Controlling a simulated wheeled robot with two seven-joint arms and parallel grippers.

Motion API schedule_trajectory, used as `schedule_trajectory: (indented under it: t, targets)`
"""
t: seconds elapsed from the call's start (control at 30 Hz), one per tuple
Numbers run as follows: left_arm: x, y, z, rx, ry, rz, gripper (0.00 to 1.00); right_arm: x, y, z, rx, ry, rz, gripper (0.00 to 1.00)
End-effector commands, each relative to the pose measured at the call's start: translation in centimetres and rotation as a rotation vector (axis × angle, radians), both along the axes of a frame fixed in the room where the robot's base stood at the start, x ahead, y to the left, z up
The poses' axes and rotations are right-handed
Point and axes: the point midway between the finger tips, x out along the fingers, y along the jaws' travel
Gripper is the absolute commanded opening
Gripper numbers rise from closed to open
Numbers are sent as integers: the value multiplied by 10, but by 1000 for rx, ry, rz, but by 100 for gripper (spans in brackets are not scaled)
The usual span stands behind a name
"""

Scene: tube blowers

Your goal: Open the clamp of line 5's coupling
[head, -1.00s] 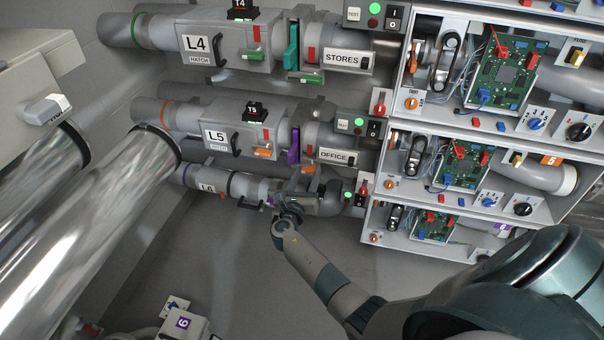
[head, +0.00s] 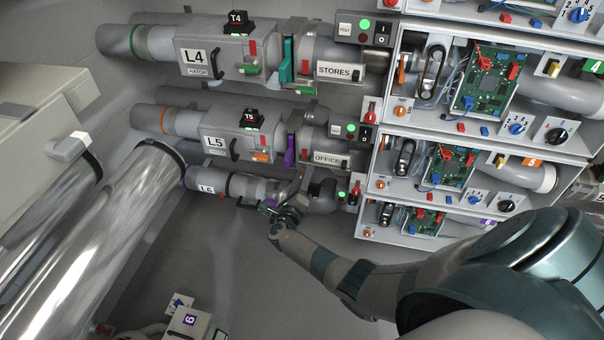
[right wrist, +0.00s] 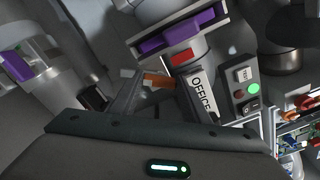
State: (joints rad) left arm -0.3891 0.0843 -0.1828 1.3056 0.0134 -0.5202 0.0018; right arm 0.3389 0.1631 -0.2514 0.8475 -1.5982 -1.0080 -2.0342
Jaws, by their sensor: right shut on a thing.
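Line 5 runs along the pipe labelled L5 (head: 216,146), with its coupling at the OFFICE label (head: 328,159). The label also shows in the right wrist view (right wrist: 203,94). The coupling's orange clamp handle (right wrist: 157,79) sits beside a red block (right wrist: 181,59). In the head view the arm hides this handle. My right gripper (head: 292,203) reaches up from below the coupling, in front of the L6 line. It is shut on the orange handle, with a grey finger at the handle's left end in the wrist view. My left gripper is not in view.
A purple gate plate (head: 291,150) stands left of the coupling. Line L4 (head: 194,57) runs above and line L6 (head: 206,189) close below. A switch box with a green light (head: 351,129) and shelves of circuit boards (head: 445,160) are at right. Shiny tubes (head: 110,230) fill the left.

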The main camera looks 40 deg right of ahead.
Motion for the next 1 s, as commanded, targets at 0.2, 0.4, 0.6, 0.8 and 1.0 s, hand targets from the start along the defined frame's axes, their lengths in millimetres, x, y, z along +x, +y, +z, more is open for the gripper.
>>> schedule_trajectory:
  t: [0.2,0.4,0.6,0.8,1.0]
  targets:
    - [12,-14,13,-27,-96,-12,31,0,1,2,-133,158,0,2]
    - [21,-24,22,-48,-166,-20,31,1,1,0,-248,293,1,2]
    - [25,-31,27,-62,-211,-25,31,1,1,-2,-338,397,0,2]
    - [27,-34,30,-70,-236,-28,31,0,1,-3,-388,458,0,2]
    - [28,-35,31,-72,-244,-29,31,0,1,-4,-405,478,0,2]
